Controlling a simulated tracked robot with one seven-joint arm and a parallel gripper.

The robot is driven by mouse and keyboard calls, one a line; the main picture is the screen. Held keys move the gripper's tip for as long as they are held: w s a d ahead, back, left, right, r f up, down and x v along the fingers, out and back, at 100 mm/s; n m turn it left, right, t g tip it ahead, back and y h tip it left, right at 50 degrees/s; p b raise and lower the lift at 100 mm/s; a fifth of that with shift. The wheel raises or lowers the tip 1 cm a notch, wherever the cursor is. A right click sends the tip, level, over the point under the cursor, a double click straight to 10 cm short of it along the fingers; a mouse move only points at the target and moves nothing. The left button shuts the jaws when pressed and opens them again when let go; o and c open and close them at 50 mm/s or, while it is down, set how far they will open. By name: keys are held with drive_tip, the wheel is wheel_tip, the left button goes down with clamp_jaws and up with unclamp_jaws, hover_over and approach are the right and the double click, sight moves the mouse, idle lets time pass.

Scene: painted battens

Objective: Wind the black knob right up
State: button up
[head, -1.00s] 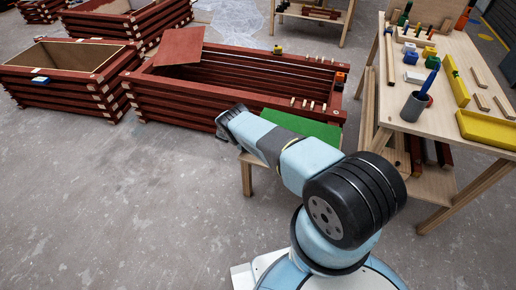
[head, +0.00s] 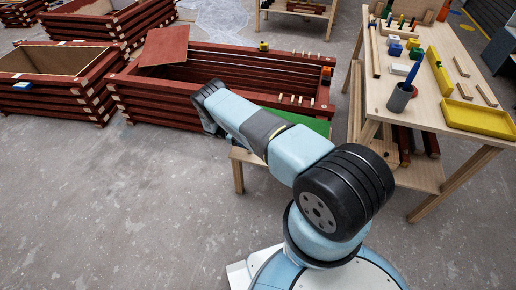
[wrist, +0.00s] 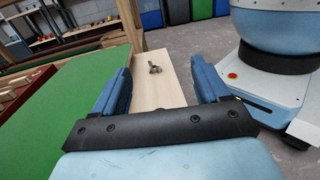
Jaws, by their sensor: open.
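My gripper (wrist: 161,76) shows in the wrist view with its two blue fingers spread wide and nothing between them. Beyond the fingers, a small dark grey metal fitting (wrist: 154,67) sits on a pale wooden board (wrist: 160,88). It is too small to tell whether it is the black knob, and no other black knob can be made out. The fitting lies apart from both fingers, seen in the gap between them. In the head view my arm reaches over the low table with the green top (head: 318,127), and the gripper itself is hidden there.
A long dark red slatted planter (head: 160,108) stands behind the green top. A wooden workbench (head: 440,108) with a yellow tray (head: 480,118) and a grey pen cup (head: 398,98) stands at the right. Open concrete floor (head: 110,200) lies at the left.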

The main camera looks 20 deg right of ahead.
drive_tip(key=s+r, duration=0.7)
drive_tip(key=s, duration=0.5)
drive_tip(key=shift+r, duration=0.3)
